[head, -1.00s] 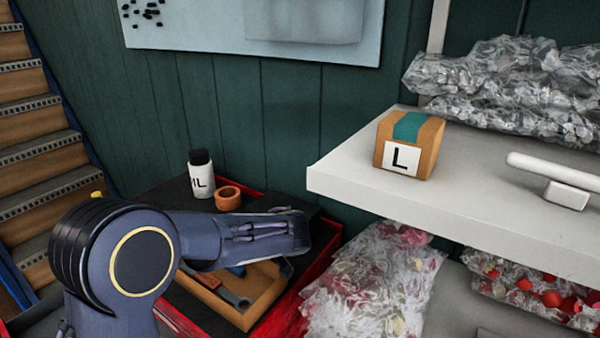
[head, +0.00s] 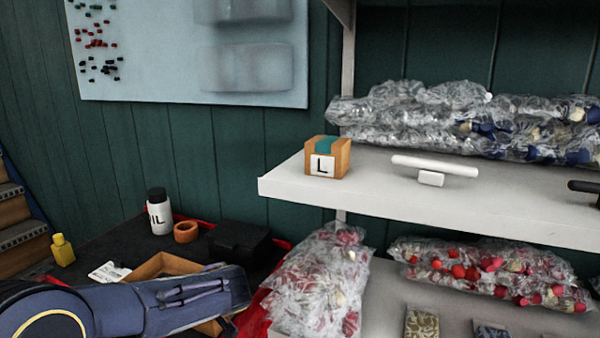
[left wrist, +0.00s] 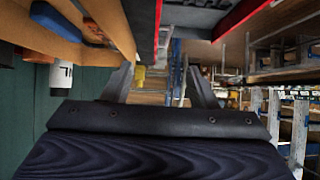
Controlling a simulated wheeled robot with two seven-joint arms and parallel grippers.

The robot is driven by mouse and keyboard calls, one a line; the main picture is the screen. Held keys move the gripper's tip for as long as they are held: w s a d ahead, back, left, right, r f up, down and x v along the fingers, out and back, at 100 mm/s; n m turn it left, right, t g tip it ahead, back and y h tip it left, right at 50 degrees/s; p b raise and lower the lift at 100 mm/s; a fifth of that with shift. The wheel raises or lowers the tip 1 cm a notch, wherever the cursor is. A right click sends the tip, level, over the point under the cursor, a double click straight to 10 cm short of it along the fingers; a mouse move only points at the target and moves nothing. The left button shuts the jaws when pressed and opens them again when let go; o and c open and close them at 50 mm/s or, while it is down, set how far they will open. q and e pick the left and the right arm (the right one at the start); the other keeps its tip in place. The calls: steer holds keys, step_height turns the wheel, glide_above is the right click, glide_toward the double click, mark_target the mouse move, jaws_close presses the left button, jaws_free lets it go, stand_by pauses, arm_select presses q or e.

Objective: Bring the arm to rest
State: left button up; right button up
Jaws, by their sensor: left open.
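My left arm (head: 130,305) comes in from the lower left in the head view and lies over the black bench top, partly covering the wooden tray. Its gripper cannot be made out clearly there. In the left wrist view my left gripper (left wrist: 162,82) is open, its two fingers apart with nothing between them. My right arm and gripper are not in view.
A wooden tray (head: 160,266) is close by my left arm. A white bottle (head: 159,215), orange ring (head: 186,232) and yellow bottle (head: 63,250) stand behind. A bagged bundle (head: 318,285) is right of the arm. A white shelf (head: 400,205) holds a box marked L (head: 328,158).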

arm_select(q)
steer(key=s+a+f+m+g+h, duration=0.2)
steer(key=s+m+h, duration=0.45)
steer(key=s, duration=0.95)
steer(key=s+d+m+t+h, duration=0.3)
steer(key=s+d+m+h, duration=0.2)
steer(key=s, duration=0.6)
steer(key=d+h, duration=0.2)
steer(key=d, duration=0.1)
steer(key=shift+s+d+r+t, duration=0.15)
steer(key=shift+d+r+t, duration=0.15)
steer(key=shift+d+r, duration=0.1)
